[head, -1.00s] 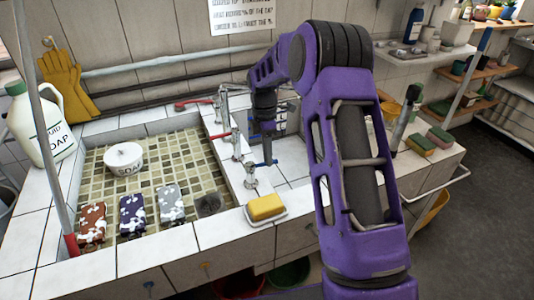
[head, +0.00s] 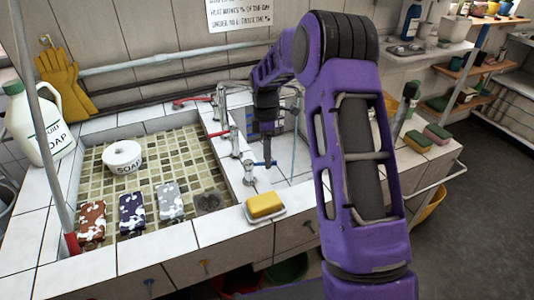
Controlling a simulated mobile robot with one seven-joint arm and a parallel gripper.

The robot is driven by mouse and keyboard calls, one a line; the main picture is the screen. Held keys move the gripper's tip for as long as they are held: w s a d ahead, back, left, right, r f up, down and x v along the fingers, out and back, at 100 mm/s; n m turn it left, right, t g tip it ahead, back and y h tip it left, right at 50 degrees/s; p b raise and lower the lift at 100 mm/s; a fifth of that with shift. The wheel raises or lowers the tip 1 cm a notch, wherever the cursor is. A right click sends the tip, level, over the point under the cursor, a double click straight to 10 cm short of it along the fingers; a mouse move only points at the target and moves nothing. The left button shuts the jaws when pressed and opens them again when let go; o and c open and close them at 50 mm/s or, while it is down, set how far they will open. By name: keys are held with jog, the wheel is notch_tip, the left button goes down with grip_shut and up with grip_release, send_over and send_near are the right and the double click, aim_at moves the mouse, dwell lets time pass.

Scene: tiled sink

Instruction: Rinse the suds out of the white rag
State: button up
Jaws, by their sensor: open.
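Three suds-covered rags lie in a row on the tiled floor of the left basin (head: 190,150). The palest, grey-white one, which looks like the white rag (head: 170,202), is at the right of the row. A dark blue rag (head: 132,212) and a red-brown rag (head: 91,220) lie to its left.
A white soap bowl (head: 123,156) stands at the back of the left basin. A yellow sponge on a dish (head: 264,206) sits on the front ledge. A soap jug (head: 35,122) stands at left. My arm hides much of the right side.

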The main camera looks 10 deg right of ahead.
jog(key=w+r+p, duration=0.1)
jog(key=w+r, duration=0.2)
jog(key=r, duration=1.4)
jog(key=shift+w+d, duration=0.15)
jog(key=shift+w, duration=0.05)
jog(key=shift+r, duration=0.1)
